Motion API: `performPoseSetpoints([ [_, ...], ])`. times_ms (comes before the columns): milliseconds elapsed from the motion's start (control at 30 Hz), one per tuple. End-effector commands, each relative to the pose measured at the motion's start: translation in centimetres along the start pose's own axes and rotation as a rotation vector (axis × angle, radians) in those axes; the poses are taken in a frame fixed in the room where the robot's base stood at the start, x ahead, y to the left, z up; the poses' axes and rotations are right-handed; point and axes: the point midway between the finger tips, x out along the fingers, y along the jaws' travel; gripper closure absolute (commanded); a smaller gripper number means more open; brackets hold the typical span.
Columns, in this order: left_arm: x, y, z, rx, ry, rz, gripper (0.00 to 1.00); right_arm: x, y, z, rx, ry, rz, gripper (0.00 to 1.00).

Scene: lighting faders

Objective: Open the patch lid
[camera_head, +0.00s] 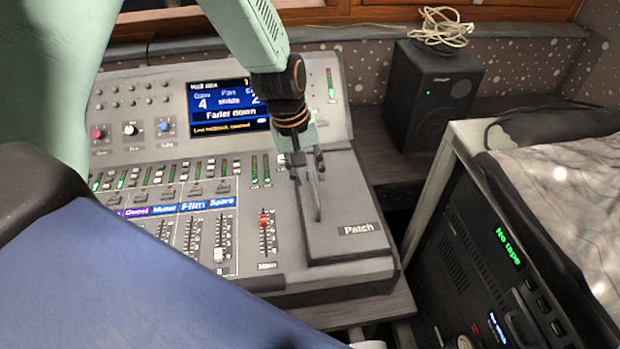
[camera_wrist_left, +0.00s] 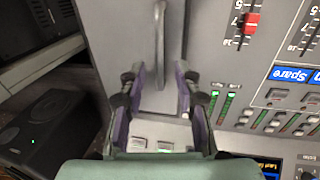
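The patch lid (camera_head: 345,205) is a flat grey panel at the right end of the mixing console, with a "Patch" label (camera_head: 359,228) near its front edge. It lies down flat, closed. A thin grey bar handle (camera_head: 317,205) stands on it and also shows in the left wrist view (camera_wrist_left: 160,45). My left gripper (camera_head: 308,172) points down over the rear part of the lid. In the left wrist view its fingers (camera_wrist_left: 160,72) are apart, one on each side of the handle, with visible gaps. My right gripper is not in view.
The console's main fader (camera_head: 264,219) with a red cap sits left of the lid. A screen (camera_head: 228,105) reads "Fader down". A black speaker (camera_head: 436,95) with a cable coil stands behind right. A rack unit (camera_head: 500,255) reading "No tape" is at right, across a gap.

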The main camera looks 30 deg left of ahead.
Motion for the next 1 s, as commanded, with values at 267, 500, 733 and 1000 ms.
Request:
performPoseSetpoints([
  [267, 2.8, 0.1, -0.2, 0.001, 0.001, 0.0, 0.67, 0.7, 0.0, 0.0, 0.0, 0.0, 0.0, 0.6],
  [500, 2.9, 0.1, -0.3, 0.001, 0.002, 0.001, 0.67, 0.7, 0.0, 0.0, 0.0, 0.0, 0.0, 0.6],
  [733, 2.9, 0.1, -0.5, 0.0, 0.002, 0.001, 0.82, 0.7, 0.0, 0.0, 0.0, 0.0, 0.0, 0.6],
  [1000, 2.9, 0.1, -0.5, 0.0, 0.002, 0.001, 1.0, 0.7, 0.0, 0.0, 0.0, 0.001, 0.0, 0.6],
])
